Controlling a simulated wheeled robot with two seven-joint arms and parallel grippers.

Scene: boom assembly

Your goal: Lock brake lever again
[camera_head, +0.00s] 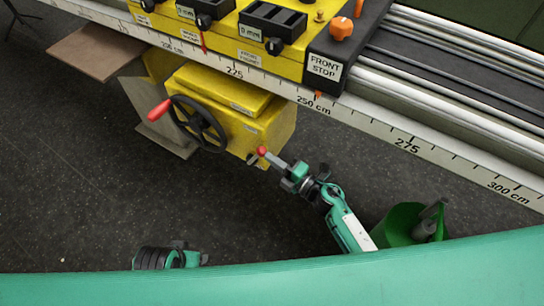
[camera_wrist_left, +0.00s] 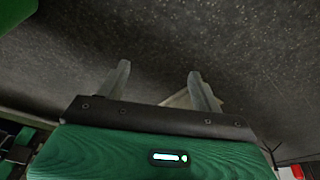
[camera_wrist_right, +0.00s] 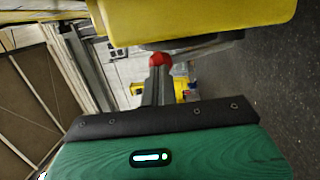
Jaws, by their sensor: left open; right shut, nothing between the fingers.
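The brake lever shows as a red knob (camera_head: 262,151) at the lower right of the yellow gearbox (camera_head: 235,115). The knob also shows in the right wrist view (camera_wrist_right: 161,60), just beyond my fingertips. My right gripper (camera_head: 272,158) is shut and empty, its tips touching or very close to the knob; I cannot tell which. The fingers also show together in the right wrist view (camera_wrist_right: 158,85). The lever's shaft is mostly hidden. My left gripper (camera_wrist_left: 157,80) is open and empty over the dark floor, away from the gearbox.
A black handwheel (camera_head: 199,123) with a red handle (camera_head: 160,110) is on the gearbox's left side. The yellow carriage with the front stop (camera_head: 325,67) and the long scale rail (camera_head: 405,144) run above. A green bin (camera_head: 398,222) stands at lower right. The floor at lower left is open.

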